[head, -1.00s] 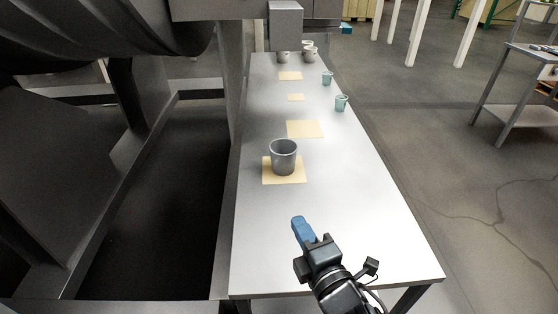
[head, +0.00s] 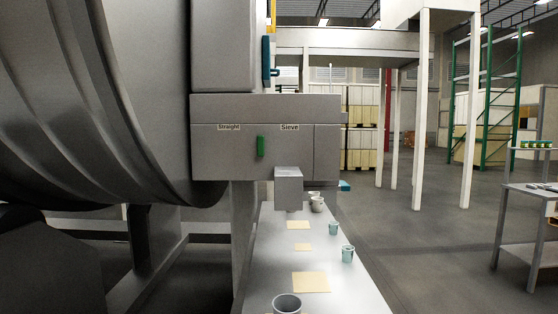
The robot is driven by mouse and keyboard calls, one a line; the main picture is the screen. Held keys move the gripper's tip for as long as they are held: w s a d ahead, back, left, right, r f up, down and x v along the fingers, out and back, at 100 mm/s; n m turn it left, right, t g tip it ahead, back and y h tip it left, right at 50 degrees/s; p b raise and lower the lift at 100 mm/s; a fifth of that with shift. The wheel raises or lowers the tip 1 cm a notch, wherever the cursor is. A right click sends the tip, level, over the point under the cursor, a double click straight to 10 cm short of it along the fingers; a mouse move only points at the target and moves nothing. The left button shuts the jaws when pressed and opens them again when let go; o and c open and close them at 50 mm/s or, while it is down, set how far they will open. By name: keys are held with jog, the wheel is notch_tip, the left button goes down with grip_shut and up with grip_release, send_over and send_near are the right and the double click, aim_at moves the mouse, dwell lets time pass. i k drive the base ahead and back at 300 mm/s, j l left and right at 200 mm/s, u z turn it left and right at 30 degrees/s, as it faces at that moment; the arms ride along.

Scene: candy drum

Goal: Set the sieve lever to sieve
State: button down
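A grey box-shaped housing (head: 225,165) stands beside the large drum. Its front face carries a "Straight" label (head: 229,127) on the left and a "Sieve" label (head: 289,127) on the right. A small green lever (head: 260,146) sits upright on that face, just below and about midway between the two labels. Which setting it is at cannot be told from this view. A grey spout block (head: 288,188) hangs under the housing's right part. My gripper is not in view.
The large grey drum (head: 90,100) fills the left. A teal handle (head: 266,62) is above the housing. Below, a narrow table (head: 340,295) holds a metal cup (head: 287,304), small teal cups (head: 347,253) and tan mats (head: 311,282). Open floor (head: 430,250) lies to the right.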

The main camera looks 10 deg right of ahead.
aim_at(260, 138)
jog(key=z, duration=0.4)
jog(key=i+l+z, duration=0.1)
jog(key=z, duration=0.65)
jog(key=i+z, duration=0.15)
jog(key=z, duration=0.2)
jog(key=i+z, duration=0.1)
jog(key=i, duration=1.95)
jog(key=i+u, duration=0.15)
jog(key=i, duration=0.4)
jog(key=i+l+u, duration=0.2)
jog(key=i, duration=0.3)
jog(key=i+l+u, duration=0.15)
jog(key=i, duration=0.4)
jog(key=l+u, duration=0.1)
jog(key=u, duration=1.95)
